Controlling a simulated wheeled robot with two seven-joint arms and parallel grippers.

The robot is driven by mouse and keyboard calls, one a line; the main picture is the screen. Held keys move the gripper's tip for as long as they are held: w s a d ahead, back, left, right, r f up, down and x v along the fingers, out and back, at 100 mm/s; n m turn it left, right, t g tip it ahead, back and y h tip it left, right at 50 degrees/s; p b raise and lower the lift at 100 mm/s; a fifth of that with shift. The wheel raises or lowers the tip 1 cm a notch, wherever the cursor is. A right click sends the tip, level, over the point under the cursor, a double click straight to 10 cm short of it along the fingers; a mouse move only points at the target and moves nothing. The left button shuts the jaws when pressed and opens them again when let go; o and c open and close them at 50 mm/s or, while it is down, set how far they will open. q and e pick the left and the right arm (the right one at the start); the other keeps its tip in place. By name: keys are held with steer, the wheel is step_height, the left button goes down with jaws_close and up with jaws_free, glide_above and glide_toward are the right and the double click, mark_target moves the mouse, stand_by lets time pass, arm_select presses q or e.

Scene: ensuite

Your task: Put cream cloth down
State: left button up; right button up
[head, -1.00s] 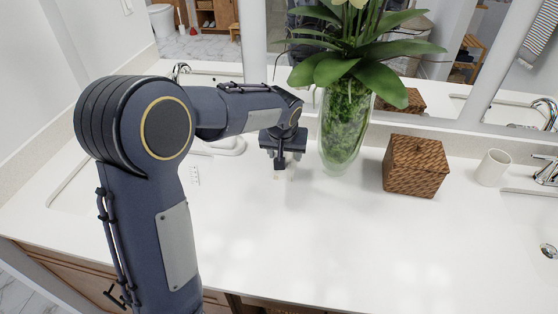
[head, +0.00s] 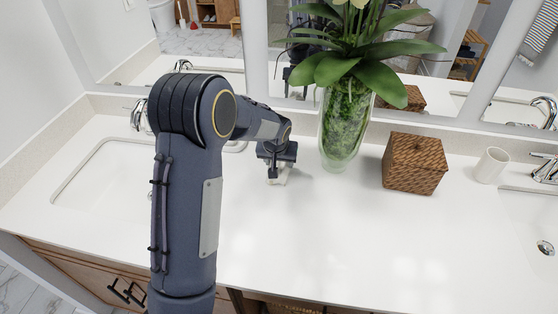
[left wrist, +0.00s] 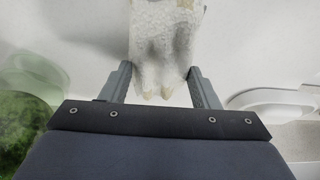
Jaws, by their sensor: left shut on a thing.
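The cream cloth (left wrist: 165,45) is bunched between the two fingers of my left gripper (left wrist: 165,85) in the left wrist view. In the head view my left gripper (head: 276,176) points down just above the white counter, left of the plant vase. A small pale bit of the cloth (head: 282,179) shows under it there, hard to tell from the white counter. I cannot tell whether the cloth touches the counter. My right gripper is not in view.
A woven box (head: 414,164) and a white cup (head: 491,165) stand to the right. Sinks lie at the left (head: 95,180) and far right. The front of the counter (head: 340,230) is clear.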

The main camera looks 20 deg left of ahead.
arm_select(q)
steer(key=shift+f, duration=0.15)
steer(key=o, duration=1)
steer(key=shift+c, duration=0.2)
steer(key=v, duration=1.2)
steer(key=s+r+h, duration=0.2)
steer(key=s, duration=0.6)
steer(key=s+r+h, duration=0.2)
steer(key=s, duration=0.7)
steer(key=s+d+f+m+t+h, duration=0.1)
steer(key=s+d, duration=0.5)
steer(key=s, duration=0.7)
steer(key=shift+f+b, duration=0.45)
steer(key=shift+f, duration=0.2)
